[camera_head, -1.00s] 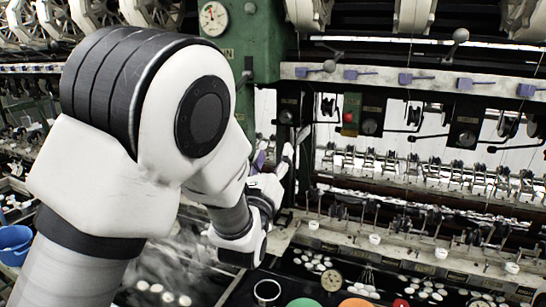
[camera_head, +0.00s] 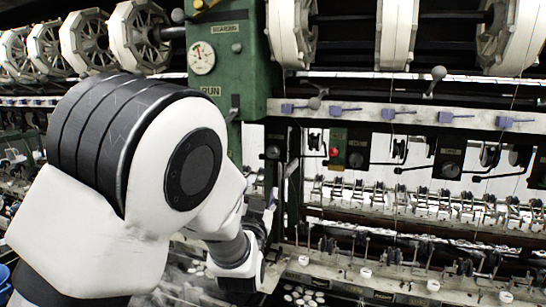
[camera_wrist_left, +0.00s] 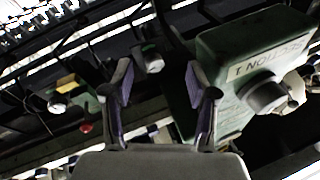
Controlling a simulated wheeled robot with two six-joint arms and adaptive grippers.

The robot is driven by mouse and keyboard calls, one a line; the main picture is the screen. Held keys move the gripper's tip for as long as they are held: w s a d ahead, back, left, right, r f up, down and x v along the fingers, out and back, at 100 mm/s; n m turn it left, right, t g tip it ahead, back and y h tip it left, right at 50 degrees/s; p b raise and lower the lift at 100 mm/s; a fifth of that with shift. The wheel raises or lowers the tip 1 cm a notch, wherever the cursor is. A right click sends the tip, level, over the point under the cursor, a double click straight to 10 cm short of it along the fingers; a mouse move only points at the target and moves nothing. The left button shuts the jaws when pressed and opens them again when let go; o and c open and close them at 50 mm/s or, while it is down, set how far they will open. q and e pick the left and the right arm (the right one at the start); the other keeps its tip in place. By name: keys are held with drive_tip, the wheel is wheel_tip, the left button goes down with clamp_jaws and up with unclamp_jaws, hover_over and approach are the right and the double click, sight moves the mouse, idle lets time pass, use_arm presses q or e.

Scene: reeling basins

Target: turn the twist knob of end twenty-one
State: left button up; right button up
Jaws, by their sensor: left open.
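My left gripper (camera_head: 270,198) is mostly hidden behind my own forearm in the head view, close to the machine front. In the left wrist view its two purple-lined fingers (camera_wrist_left: 160,84) are apart with nothing between them. Further knobs on black plates (camera_head: 355,160) (camera_head: 451,169) sit along the same row. No end number is readable, so I cannot tell which is twenty-one. My right gripper is out of view.
A green post (camera_head: 230,75) with a gauge (camera_head: 202,58) stands beside my forearm. A green box (camera_wrist_left: 230,60) marked "SECTION 1" with a large round knob (camera_wrist_left: 264,92) is right of the fingers. A red button (camera_head: 334,152) and thin levers (camera_head: 410,138) project nearby.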

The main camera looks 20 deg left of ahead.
sight(273, 155)
use_arm(q)
drive_tip(key=w+r+n+p, duration=0.1)
drive_tip(key=w+r+n, duration=0.1)
drive_tip(key=w+n, duration=0.1)
drive_tip(key=w+r+n, duration=0.2)
drive_tip(key=w+n, duration=0.1)
drive_tip(key=n, duration=0.3)
drive_tip(key=w+r+n+y+p, duration=0.1)
drive_tip(key=w+r+n, duration=0.1)
drive_tip(key=n, duration=0.3)
drive_tip(key=shift+w+r+p, duration=0.15)
drive_tip(key=shift+w+p, duration=0.2)
drive_tip(key=shift+w, duration=0.35)
drive_tip(key=shift+s+d, duration=0.1)
drive_tip(key=shift+d, duration=0.1)
drive_tip(key=shift+c, duration=1.4)
clamp_jaws()
